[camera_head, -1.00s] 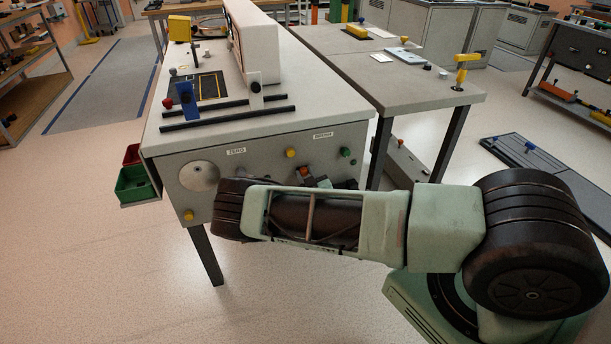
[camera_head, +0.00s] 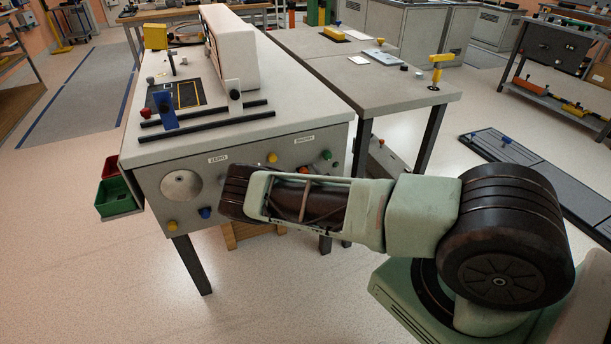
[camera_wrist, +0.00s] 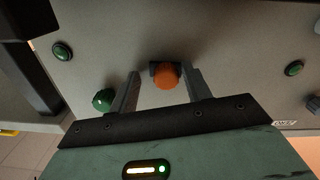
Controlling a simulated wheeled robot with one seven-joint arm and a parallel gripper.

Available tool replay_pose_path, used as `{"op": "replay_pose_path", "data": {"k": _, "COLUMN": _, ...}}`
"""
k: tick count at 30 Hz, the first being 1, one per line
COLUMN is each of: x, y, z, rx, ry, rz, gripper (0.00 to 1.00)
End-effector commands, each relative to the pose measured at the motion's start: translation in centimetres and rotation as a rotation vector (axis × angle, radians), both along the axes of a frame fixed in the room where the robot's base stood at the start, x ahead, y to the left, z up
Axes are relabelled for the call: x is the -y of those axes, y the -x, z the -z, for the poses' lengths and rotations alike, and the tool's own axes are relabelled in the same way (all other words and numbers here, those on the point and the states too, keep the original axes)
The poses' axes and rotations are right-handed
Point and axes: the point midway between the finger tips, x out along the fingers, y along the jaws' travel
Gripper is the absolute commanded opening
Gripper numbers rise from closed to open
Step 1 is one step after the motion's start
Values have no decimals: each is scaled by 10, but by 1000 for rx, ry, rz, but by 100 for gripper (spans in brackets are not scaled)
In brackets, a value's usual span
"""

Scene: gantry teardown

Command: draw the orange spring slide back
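The orange spring slide (camera_wrist: 166,76) shows in the wrist view as a rounded orange knob on a dark mount on the grey panel. My gripper (camera_wrist: 163,73) is open, with one finger to the left and one to the right of the orange knob. A gap shows beside each side of the knob, wider on the left. How deep the fingertips reach along it I cannot tell. In the head view an orange-red knob (camera_head: 303,170) shows on the bench front just above my arm; my gripper is hidden there behind my arm.
Close by in the wrist view are a green knob (camera_wrist: 103,99) by the left finger and green buttons at left (camera_wrist: 62,51) and right (camera_wrist: 293,68). The bench (camera_head: 240,140) carries a white gantry (camera_head: 232,50). Green and red bins (camera_head: 117,197) hang at its left.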

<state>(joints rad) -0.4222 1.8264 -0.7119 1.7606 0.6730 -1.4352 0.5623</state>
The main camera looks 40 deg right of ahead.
Motion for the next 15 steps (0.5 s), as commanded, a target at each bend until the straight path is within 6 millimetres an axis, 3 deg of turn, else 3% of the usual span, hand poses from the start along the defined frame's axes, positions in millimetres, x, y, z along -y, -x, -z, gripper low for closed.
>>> {"op": "replay_pose_path", "data": {"k": 8, "x": -2, "y": 2, "z": 0, "rx": 0, "ry": -1, "rz": -3, "gripper": 48}}
{"op": "replay_pose_path", "data": {"k": 15, "x": -12, "y": 35, "z": 1, "rx": -4, "ry": -1, "rz": -2, "gripper": 48}}
